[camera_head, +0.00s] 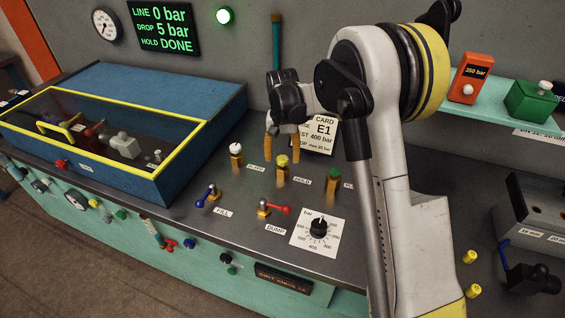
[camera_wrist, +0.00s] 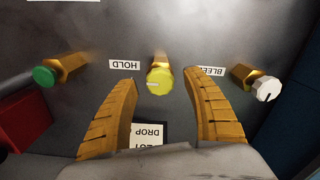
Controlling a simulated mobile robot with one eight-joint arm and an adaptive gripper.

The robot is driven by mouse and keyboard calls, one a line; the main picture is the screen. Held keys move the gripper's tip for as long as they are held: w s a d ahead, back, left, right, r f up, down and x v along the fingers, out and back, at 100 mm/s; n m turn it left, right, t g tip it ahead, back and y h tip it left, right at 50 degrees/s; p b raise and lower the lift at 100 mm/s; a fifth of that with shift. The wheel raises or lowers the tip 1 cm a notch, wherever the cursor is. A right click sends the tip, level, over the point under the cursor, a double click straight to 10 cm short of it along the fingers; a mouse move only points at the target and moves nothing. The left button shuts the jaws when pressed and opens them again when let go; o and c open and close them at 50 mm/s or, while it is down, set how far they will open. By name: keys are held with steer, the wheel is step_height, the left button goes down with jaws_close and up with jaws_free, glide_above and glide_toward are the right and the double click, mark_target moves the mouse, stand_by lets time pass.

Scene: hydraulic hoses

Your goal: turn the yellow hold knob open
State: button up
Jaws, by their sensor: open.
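The yellow hold knob (camera_head: 282,160) has a round cap on a brass stem and stands upright on the dark worktop beside the HOLD label. It also shows in the wrist view (camera_wrist: 160,80), with a pale mark on its cap. My gripper (camera_head: 281,151) is open above the knob, its two orange fingers pointing down. In the wrist view my gripper (camera_wrist: 161,76) has one finger on each side of the knob, with visible gaps. How far the fingertips are above the knob is hard to tell.
A white knob (camera_head: 236,149) and a green knob (camera_head: 334,174) flank the yellow one. Blue (camera_head: 209,196) and red (camera_head: 272,208) levers and a pressure dial (camera_head: 319,228) are in front. A card (camera_head: 320,137) stands behind. The lit display (camera_head: 163,26) reads HOLD DONE, LINE 0 bar.

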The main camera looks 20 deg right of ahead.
steer(key=shift+f, duration=0.7)
steer(key=c, duration=1.2)
